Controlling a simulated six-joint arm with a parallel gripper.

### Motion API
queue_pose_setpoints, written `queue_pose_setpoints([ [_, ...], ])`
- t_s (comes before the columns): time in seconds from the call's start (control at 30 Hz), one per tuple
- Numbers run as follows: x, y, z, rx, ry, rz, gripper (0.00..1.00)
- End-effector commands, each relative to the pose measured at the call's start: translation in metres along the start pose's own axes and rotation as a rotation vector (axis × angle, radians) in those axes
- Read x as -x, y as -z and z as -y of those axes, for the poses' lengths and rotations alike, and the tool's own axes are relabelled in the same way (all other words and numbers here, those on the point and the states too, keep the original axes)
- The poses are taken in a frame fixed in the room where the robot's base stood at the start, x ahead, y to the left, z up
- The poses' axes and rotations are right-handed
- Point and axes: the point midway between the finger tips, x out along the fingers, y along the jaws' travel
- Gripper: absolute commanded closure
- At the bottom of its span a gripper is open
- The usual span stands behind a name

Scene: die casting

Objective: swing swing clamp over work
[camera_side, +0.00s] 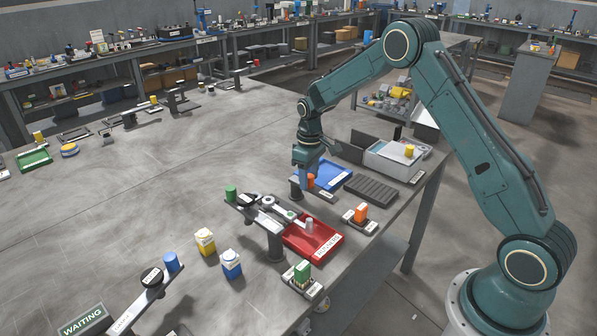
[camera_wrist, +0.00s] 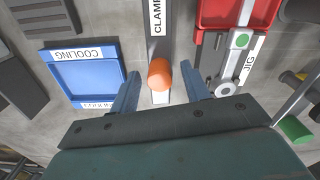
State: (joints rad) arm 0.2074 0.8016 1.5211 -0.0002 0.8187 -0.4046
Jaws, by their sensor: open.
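The swing clamp is a grey bar labelled CLAMP (camera_wrist: 158,25) with an orange knob (camera_wrist: 159,73) on its near end. In the side view the orange knob (camera_side: 311,181) shows just below my gripper (camera_side: 307,172). In the wrist view my gripper (camera_wrist: 161,77) is open, with its blue fingers on either side of the knob and a visible gap to each. The jig (camera_wrist: 243,66), a grey bar with a green dot and a round fitting, lies to the right of the clamp, apart from it. It also shows in the side view (camera_side: 262,212).
A blue COOLING tray (camera_wrist: 87,77) lies left of the clamp. A red tray (camera_side: 322,247) sits beside the jig. A dark ribbed block (camera_side: 370,190), an orange block (camera_side: 361,212) and a grey box (camera_side: 388,160) stand nearby. The table's left middle is largely clear.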

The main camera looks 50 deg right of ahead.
Motion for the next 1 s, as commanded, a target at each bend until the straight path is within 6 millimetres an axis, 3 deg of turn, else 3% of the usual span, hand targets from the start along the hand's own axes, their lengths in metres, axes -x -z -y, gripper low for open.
queue_pose_setpoints([
  [0.3, -0.0024, -0.0001, 0.0, 0.0, 0.0, 0.0, 0.53],
  [0.57, -0.0022, -0.0001, 0.0, 0.0, 0.0, 0.0, 1.0],
  [1.0, -0.0017, 0.0005, 0.0021, -0.04, 0.0, 0.0, 1.0],
])
